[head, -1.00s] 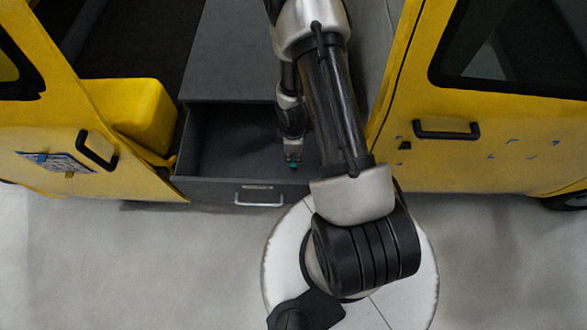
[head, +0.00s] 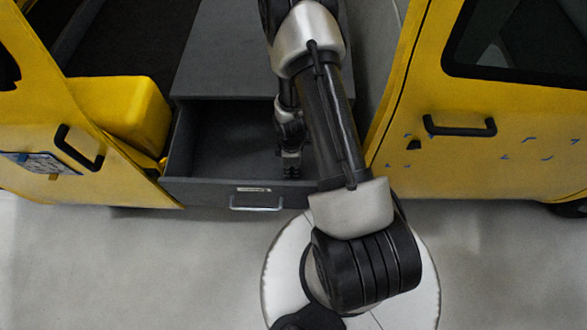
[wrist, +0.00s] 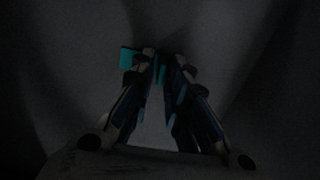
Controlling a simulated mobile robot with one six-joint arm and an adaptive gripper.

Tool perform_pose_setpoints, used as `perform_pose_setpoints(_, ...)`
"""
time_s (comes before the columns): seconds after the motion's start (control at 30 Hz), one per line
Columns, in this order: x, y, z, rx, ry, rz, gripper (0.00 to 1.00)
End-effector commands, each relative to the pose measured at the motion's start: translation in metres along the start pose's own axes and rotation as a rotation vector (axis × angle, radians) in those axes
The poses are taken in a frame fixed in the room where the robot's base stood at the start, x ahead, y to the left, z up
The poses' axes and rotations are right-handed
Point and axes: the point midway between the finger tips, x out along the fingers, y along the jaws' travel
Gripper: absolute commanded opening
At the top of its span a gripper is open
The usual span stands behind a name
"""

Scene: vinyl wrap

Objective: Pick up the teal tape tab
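The teal tape tab (wrist: 129,59) shows in the dark wrist view as a bright patch at the outer side of my left fingertip. A narrow teal strip also shows between the fingertips, and the left finger hides what lies between the two patches. My gripper (wrist: 164,62) has its fingertips close together with a narrow gap. I cannot tell whether it is clamped on the tab. In the head view my gripper (head: 291,172) points down inside the open drawer, near its front panel. The tab cannot be made out there.
The dark grey drawer (head: 208,189) stands open, with walls close around my gripper and a silver handle (head: 256,205) in front. A yellow box (head: 125,105) is at the left. Yellow car doors stand on both sides; the right one (head: 480,170) carries small blue tape pieces.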

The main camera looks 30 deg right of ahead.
Motion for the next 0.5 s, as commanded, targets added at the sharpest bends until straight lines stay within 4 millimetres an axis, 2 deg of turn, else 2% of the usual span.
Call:
perform_pose_setpoints(0.1,-0.0013,0.0002,-0.0001,0.000,0.000,0.001,0.14)
perform_pose_setpoints(0.3,-0.0012,0.0001,-0.0001,0.000,0.000,0.000,0.00)
perform_pose_setpoints(0.5,-0.0012,0.0001,-0.0001,0.000,0.000,0.000,0.00)
